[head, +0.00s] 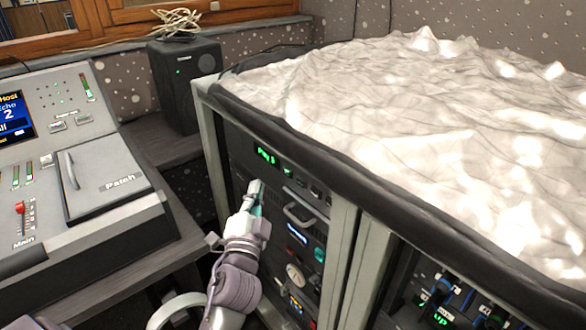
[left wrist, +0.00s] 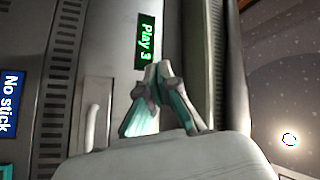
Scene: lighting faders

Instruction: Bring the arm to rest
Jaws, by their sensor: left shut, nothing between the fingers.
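My left gripper (head: 256,192) is shut and empty in front of the rack of equipment (head: 283,218), near a green "Play" display (head: 267,156). In the left wrist view the closed fingertips (left wrist: 158,72) sit just below the green display (left wrist: 145,40); whether they touch the panel cannot be told. My left arm comes up from the bottom of the head view. My right gripper is not in view.
A mixing console (head: 60,242) with a red fader (head: 20,208) stands on a desk at left. A black speaker (head: 186,85) with a coiled cable on top stands behind. A crumpled white cover (head: 430,120) lies on the rack top. A panel handle (left wrist: 93,128) is close to the gripper.

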